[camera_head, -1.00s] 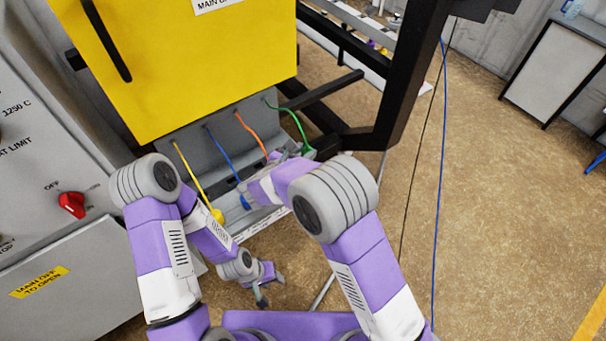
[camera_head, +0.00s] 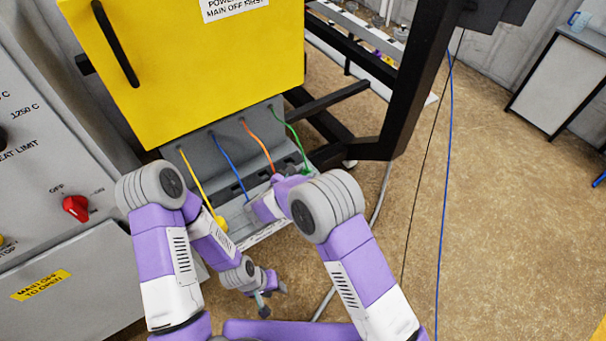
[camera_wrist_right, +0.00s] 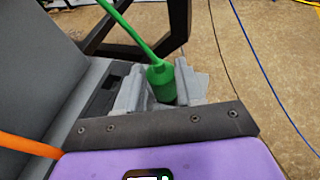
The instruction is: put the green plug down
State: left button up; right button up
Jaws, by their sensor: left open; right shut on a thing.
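The green plug (camera_wrist_right: 161,80) is between the two grey fingers of my right gripper (camera_wrist_right: 160,88) in the right wrist view, with its green cable running up and to the left. My right gripper is shut on it, beside the grey shelf of the sockets. In the head view the green cable (camera_head: 293,134) runs down to the right gripper, which my right arm mostly hides. My left gripper (camera_head: 272,292) is open and empty, low and in front of the shelf, apart from the plugs.
The yellow plug (camera_head: 221,222) rests at the left of the grey shelf (camera_head: 262,234). The yellow furnace cabinet (camera_head: 190,60) stands above; a black frame post (camera_head: 415,80) stands right.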

jog(key=shift+f+b, duration=0.25)
jog(key=shift+b, duration=0.15)
jog(key=o, duration=1)
jog(key=shift+r, duration=0.1)
